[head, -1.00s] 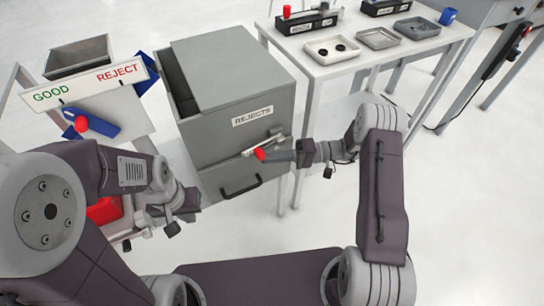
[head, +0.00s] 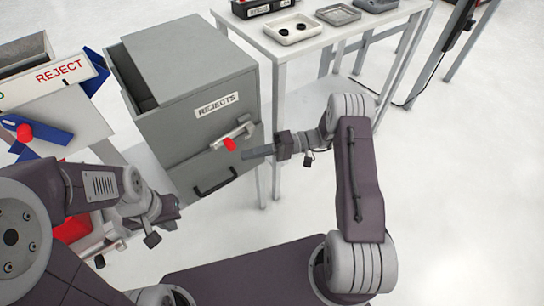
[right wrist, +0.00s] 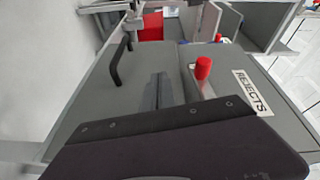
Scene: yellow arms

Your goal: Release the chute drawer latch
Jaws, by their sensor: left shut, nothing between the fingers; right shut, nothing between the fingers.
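The grey rejects cabinet (head: 190,85) has a metal latch bar (head: 243,127) on its front, tilted up to the right, with a red knob (head: 229,144). A black drawer handle (head: 214,184) sits below it. My right gripper (head: 246,154) is shut and empty, its tip just right of the knob, with a small gap. In the right wrist view its closed fingers (right wrist: 158,90) lie between the handle (right wrist: 119,62) and the red knob (right wrist: 203,68), apart from both. My left gripper (head: 166,210) is shut at the lower left of the cabinet, away from the latch.
A white table (head: 278,50) with trays (head: 292,30) stands behind and right of the cabinet. A GOOD/REJECT sign board (head: 60,78) with a blue lever (head: 45,132) is at the left. The floor at the right is clear.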

